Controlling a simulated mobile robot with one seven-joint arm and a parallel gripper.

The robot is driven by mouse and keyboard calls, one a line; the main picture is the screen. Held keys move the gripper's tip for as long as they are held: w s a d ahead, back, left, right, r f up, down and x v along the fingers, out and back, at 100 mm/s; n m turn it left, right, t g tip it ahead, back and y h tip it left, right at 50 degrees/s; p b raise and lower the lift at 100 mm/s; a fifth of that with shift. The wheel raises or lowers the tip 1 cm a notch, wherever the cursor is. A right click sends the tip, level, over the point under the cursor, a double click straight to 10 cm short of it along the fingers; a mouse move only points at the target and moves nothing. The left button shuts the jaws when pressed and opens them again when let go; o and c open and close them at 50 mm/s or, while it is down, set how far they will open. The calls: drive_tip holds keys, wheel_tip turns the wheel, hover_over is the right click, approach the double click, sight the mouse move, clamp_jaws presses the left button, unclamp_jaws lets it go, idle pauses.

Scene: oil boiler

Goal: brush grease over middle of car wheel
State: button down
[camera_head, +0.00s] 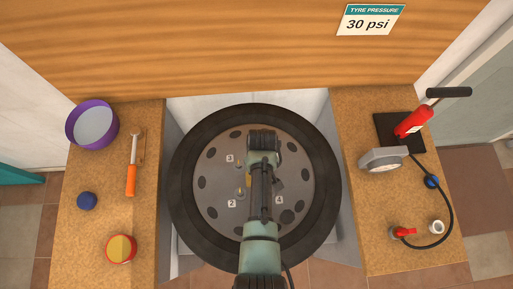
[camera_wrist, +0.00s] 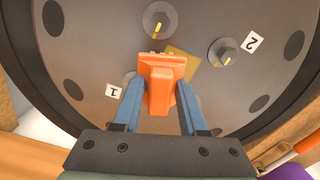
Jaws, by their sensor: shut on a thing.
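The car wheel (camera_head: 209,205) lies flat, its grey hub facing up inside a black tyre. It also fills the wrist view (camera_wrist: 98,65), with bolts and number labels 1 and 2 around the hub. My gripper (camera_wrist: 162,100) is over the hub, its blue fingers shut on an orange brush (camera_wrist: 165,80). The brush's bristles are not clearly seen. A flat yellow-brown patch (camera_wrist: 184,61) shows beside the brush, near the hub's middle; I cannot tell whether it is grease. A red tin with yellow content (camera_head: 121,248) stands on the left bench. In the head view my arm hides the brush.
The left bench holds a purple bowl (camera_head: 72,125), an orange-handled tool (camera_head: 131,180) and a dark blue cap (camera_head: 87,201). The right bench holds a red pump (camera_head: 413,122), a grey gauge (camera_head: 383,160) and a black hose. A wooden panel with a tyre-pressure sign (camera_head: 370,20) stands behind.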

drive_tip(key=shift+a, duration=0.9)
drive_tip(key=shift+d, duration=1.15)
drive_tip(key=shift+a+p, duration=0.35)
drive_tip(key=shift+a, duration=0.15)
drive_tip(key=shift+s, duration=0.1)
drive_tip(key=shift+a+r, duration=0.1)
wheel_tip(320, 180, up, 7)
drive_tip(key=p, duration=0.7)
